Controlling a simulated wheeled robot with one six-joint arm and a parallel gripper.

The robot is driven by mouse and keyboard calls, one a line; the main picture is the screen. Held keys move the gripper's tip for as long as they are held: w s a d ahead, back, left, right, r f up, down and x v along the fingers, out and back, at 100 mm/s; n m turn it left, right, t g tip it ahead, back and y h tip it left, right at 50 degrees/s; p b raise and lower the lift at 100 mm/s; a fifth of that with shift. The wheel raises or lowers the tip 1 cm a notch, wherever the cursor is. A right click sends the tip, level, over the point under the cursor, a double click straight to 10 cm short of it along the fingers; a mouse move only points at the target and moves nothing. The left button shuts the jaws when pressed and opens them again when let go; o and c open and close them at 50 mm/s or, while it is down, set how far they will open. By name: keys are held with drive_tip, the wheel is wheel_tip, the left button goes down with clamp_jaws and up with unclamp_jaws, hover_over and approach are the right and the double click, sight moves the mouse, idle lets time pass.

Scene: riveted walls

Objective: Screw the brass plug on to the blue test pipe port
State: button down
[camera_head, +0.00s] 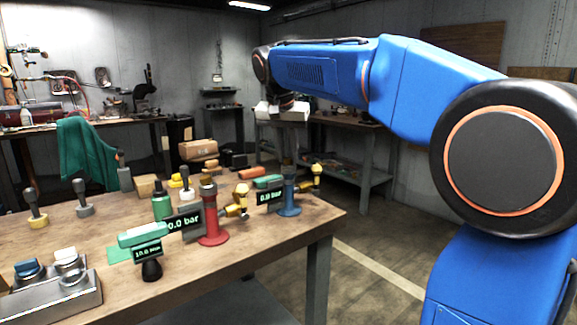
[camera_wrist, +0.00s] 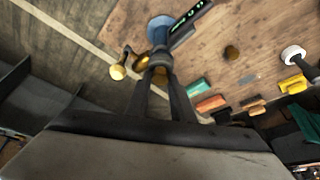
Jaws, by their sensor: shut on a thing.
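The blue test pipe (camera_head: 289,200) stands upright near the right edge of the table, with a round foot and a yellow-handled side fitting (camera_head: 316,172). In the wrist view its blue foot (camera_wrist: 160,26) shows beyond the fingertips. My gripper (camera_wrist: 158,66) is shut, its two dark fingers closing at the top of the pipe. A brass-coloured piece, which looks like the brass plug (camera_wrist: 159,74), shows between the fingers. The fingers hide much of the plug and the port, so I cannot tell whether the threads are engaged. In the head view the fingers are small and dark above the pipe.
A "0.0 bar" display (camera_head: 270,197) stands beside the blue pipe. A red pipe (camera_head: 211,228) with a yellow side fitting stands to its left. Green and orange blocks, a green bottle (camera_head: 161,204) and a grey box with knobs (camera_head: 62,292) are also on the table.

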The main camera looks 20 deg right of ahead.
drive_tip(key=m, duration=0.3)
drive_tip(key=shift+w+a+g+h, duration=0.1)
drive_tip(key=shift+g+h, duration=0.3)
drive_tip(key=c, duration=1.5)
unclamp_jaws()
drive_tip(key=shift+o, duration=0.2)
drive_tip(key=v, duration=1.7)
drive_tip(key=s+d+f+n+y, duration=0.1)
drive_tip(key=s+d+f+n, duration=0.1)
drive_tip(key=s+f, duration=0.8)
drive_tip(key=s+d+f+n+t+y, duration=0.1)
drive_tip(key=s+f+n, duration=0.3)
drive_tip(key=s+f, duration=0.6)
drive_tip(key=s+d+f+n+y, duration=0.1)
drive_tip(key=s+d+f+n, duration=0.3)
drive_tip(key=s+f, duration=0.7)
wheel_tip(320, 180, down, 12)
drive_tip(key=shift+r+t+y, duration=0.1)
drive_tip(key=shift+t+y, duration=0.2)
drive_tip(key=shift+t, duration=0.1)
drive_tip(key=shift+w, duration=0.1)
